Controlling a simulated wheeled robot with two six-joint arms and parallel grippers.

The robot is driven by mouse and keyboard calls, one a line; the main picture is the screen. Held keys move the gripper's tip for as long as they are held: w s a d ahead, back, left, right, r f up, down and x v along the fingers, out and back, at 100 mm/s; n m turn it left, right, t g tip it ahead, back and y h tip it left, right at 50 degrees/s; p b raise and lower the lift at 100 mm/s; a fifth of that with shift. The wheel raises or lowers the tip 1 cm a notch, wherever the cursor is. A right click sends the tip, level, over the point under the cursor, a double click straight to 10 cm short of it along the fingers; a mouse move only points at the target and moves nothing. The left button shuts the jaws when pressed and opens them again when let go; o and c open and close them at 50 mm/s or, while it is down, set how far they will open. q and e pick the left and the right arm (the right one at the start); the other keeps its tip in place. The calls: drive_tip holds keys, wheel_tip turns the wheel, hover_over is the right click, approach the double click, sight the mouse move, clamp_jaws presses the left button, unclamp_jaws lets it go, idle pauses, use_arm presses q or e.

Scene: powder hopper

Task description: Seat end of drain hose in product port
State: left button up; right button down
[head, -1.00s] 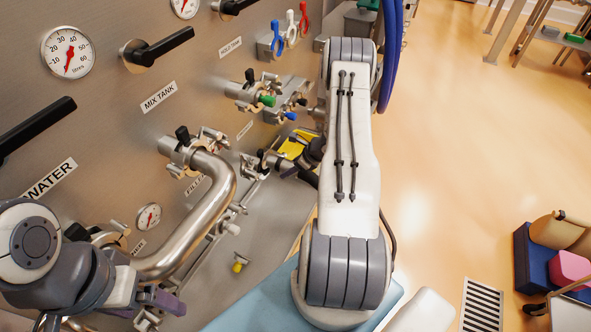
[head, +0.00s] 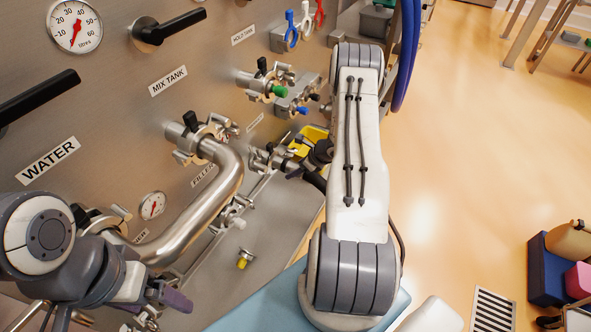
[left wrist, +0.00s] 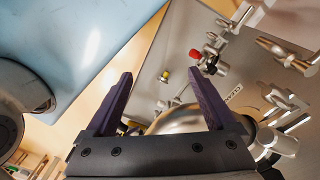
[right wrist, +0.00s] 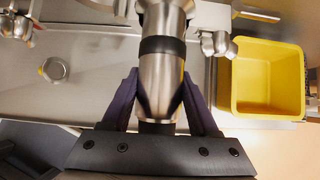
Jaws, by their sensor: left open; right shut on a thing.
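My right gripper (right wrist: 160,75) is shut on the steel end of the drain hose (right wrist: 158,88), which has black bands. The hose end points up the right wrist view, toward a fitting whose face is cut off by the frame's top. In the head view the hose end lines up with a clamped port (head: 258,160) on the steel panel, which I take for the product port; its label is unreadable. I cannot tell whether they touch. My right arm hides part of the hose. My left gripper (head: 172,297) is open and empty, below the bent pipe; its purple fingers (left wrist: 160,90) stand apart.
A bent steel pipe (head: 222,185) runs from the MIX TANK port down the panel. Clamps, valves and black handles (head: 165,27) project from it. A yellow bin (right wrist: 268,80) is right of the hose end. A blue surface (left wrist: 80,45) lies by my left gripper.

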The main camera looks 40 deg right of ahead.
drive_tip(key=shift+w+f+b, duration=0.1)
drive_tip(key=shift+f+b, duration=0.15)
drive_tip(key=shift+b, duration=0.3)
idle(0.5)
drive_tip(key=shift+c, duration=1)
unclamp_jaws()
drive_tip(key=shift+o, duration=0.6)
drive_tip(key=shift+s+f, duration=0.15)
drive_tip(key=shift+s, duration=0.05)
drive_tip(key=v, duration=1)
drive_tip(key=shift+r, duration=0.3)
